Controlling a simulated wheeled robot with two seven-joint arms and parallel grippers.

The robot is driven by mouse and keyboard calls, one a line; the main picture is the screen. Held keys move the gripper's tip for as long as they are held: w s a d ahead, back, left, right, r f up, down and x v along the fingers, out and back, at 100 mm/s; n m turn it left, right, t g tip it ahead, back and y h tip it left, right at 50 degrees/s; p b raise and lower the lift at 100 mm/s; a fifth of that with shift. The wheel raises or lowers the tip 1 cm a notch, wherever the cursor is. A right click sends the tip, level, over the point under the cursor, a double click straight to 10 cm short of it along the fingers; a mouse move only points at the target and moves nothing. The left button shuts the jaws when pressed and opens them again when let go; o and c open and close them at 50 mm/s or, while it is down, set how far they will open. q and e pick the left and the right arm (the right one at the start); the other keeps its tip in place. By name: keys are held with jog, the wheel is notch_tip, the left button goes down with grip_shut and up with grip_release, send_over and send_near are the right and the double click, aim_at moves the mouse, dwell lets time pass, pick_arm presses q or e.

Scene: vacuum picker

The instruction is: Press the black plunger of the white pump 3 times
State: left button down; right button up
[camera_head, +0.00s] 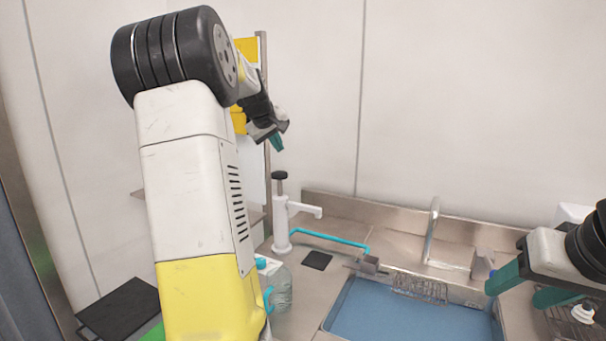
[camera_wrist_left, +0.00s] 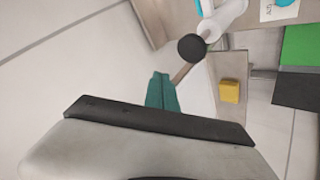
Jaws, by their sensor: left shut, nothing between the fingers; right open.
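The white pump (camera_head: 281,222) stands upright on the counter at the middle of the head view, with its spout to the right. Its black plunger (camera_head: 280,177) is up, with some of the rod showing below the knob. The plunger knob (camera_wrist_left: 192,48) and the white pump body (camera_wrist_left: 226,18) also show in the left wrist view. My left gripper (camera_head: 277,143) is shut and empty, above the plunger and apart from it; its teal fingertips (camera_wrist_left: 161,92) point towards the knob. My right gripper (camera_head: 520,287) is open and empty at the right, near the sink.
A blue-bottomed sink (camera_head: 410,312) with a faucet (camera_head: 432,230) lies right of the pump. A teal hose (camera_head: 330,238) runs from the pump towards the sink. A clear bottle (camera_head: 279,290) stands in front of the pump. A yellow block (camera_wrist_left: 229,91) lies below in the left wrist view.

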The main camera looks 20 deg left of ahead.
aim_at(278, 174)
pick_arm(q)
jog(key=shift+r, duration=1.95)
jog(key=shift+f, duration=4.45)
jog(key=shift+f, duration=0.15)
jog(key=shift+f, duration=0.25)
